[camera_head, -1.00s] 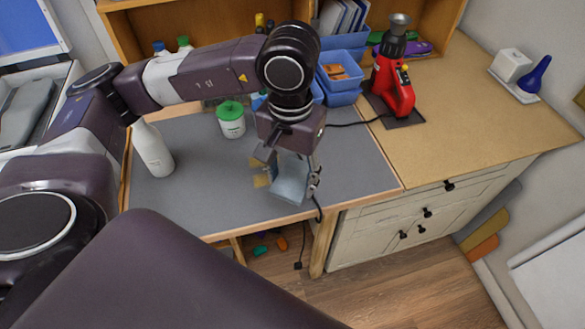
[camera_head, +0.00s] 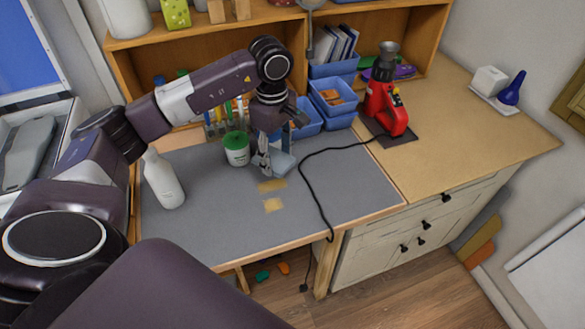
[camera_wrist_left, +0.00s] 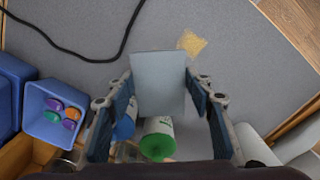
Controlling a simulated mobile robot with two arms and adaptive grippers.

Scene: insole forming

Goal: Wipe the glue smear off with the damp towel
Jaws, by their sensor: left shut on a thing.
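The damp towel, a folded light blue-grey cloth (camera_head: 283,164), is held in my left gripper (camera_head: 267,162) over the grey mat. In the left wrist view the towel (camera_wrist_left: 158,82) sits between the two fingers of my left gripper (camera_wrist_left: 160,100). The glue smear shows as two yellowish patches on the mat, one (camera_head: 272,185) just in front of the towel and one (camera_head: 273,205) closer to the front edge. A patch (camera_wrist_left: 191,43) also shows beyond the towel in the left wrist view. I cannot tell whether the towel touches the mat. My right gripper is not in view.
A green-lidded jar (camera_head: 237,149) stands close left of my left gripper. A white bottle (camera_head: 162,180) stands further left. Blue bins (camera_head: 334,103) and a red tool (camera_head: 384,104) are behind to the right. A black cable (camera_head: 309,190) crosses the mat's right side.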

